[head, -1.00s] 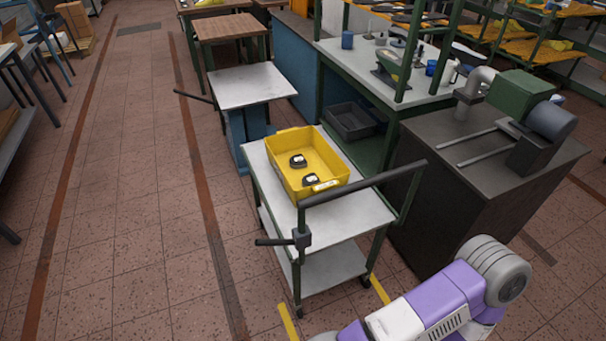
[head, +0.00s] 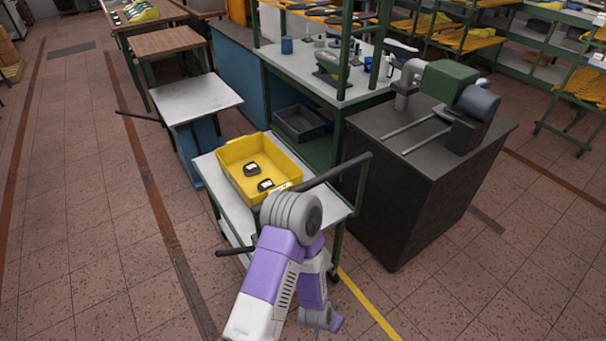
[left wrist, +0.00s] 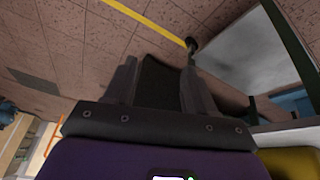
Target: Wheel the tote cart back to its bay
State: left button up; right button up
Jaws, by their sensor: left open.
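The tote cart (head: 213,187) stands in the middle of the head view, a pale two-shelf cart with green legs. A yellow tote (head: 222,168) with two dark items inside sits on its top shelf. The cart's dark push bar (head: 335,171) is partly hidden behind my purple and white arm. The left gripper's fingers cannot be made out in the head view. In the left wrist view my left gripper (left wrist: 158,75) is open, with nothing visibly clamped, beside the cart's pale shelf (left wrist: 245,55). The tote (left wrist: 292,164) shows at lower right there. My right gripper is not in view.
A dark machine cabinet (head: 425,185) stands close right of the cart. A pale-topped table (head: 195,98) stands just behind it, and a workbench (head: 350,85) beyond. Yellow tape (head: 370,305) runs along the floor at front right. The tiled floor to the left is clear.

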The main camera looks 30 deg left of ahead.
pick_arm(q)
jog(key=w+a+r+m+t+y+p, duration=0.1)
jog(key=w+a+r+m+t+y, duration=0.35)
jog(key=w+a+r, duration=0.45)
jog(key=m+t+y+p, duration=0.2)
jog(key=m+t+y, duration=0.3)
jog(key=y, duration=0.5)
send_near(317, 179)
jog(key=w+a+f, duration=0.1)
jog(key=w+a, duration=0.2)
jog(key=w, duration=0.1)
jog(key=shift+y, duration=0.25)
jog(key=x, duration=0.6)
jog(key=shift+a+b, duration=0.15)
jog(key=shift+b, duration=0.2)
jog(key=shift+w+a+r, duration=0.15)
jog(key=shift+w+a, duration=0.15)
jog(key=shift+w, duration=0.1)
jog(key=shift+c, duration=0.2)
grip_shut()
